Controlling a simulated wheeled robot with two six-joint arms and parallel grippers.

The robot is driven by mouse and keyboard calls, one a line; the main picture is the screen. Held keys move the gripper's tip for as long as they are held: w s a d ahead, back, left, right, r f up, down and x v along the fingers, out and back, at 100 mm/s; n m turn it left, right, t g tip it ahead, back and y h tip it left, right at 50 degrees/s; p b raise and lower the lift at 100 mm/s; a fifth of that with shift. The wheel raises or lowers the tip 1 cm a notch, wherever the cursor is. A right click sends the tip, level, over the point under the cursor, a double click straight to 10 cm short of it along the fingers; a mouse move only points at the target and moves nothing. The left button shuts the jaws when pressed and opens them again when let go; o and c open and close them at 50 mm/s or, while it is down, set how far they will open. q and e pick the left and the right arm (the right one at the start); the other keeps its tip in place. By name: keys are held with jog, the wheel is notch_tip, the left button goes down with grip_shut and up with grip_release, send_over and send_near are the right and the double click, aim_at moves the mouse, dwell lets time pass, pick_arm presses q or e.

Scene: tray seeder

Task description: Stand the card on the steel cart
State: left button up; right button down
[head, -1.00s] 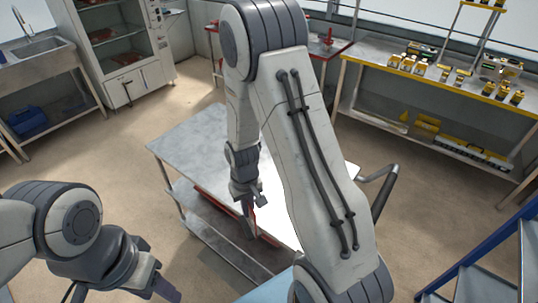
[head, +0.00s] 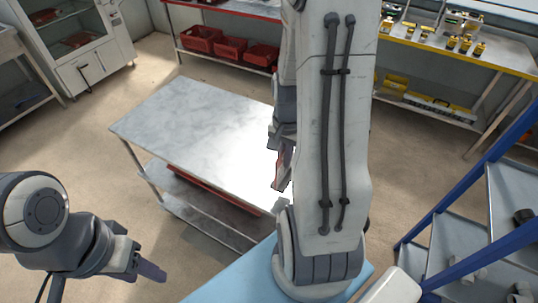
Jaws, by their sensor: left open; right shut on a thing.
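The steel cart (head: 190,122) stands in the middle of the head view, with a bare, shiny top and a lower shelf. My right gripper (head: 281,172) is over the right part of the cart top, partly hidden by my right arm. It is shut on a thin reddish piece, which looks like the card (head: 279,165), seen nearly edge-on. I cannot tell whether its lower edge touches the cart top. My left gripper (head: 150,268) is open and empty at the lower left, apart from the cart.
A red tray (head: 205,190) lies on the cart's lower shelf. Red bins (head: 229,48) sit on a rack behind. A bench with yellow-edged items (head: 460,47) is at the back right. A blue-framed shelf (head: 470,215) stands at the right. The floor left of the cart is clear.

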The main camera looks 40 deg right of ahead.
jog(key=w+d+f+p, duration=0.1)
jog(key=w+f, duration=0.4)
jog(key=f, duration=0.2)
jog(key=shift+w+f+p, duration=0.15)
jog(key=shift+p, duration=0.15)
jog(key=shift+d, duration=0.1)
jog(key=shift+f, duration=0.15)
jog(key=c, duration=1)
grip_release()
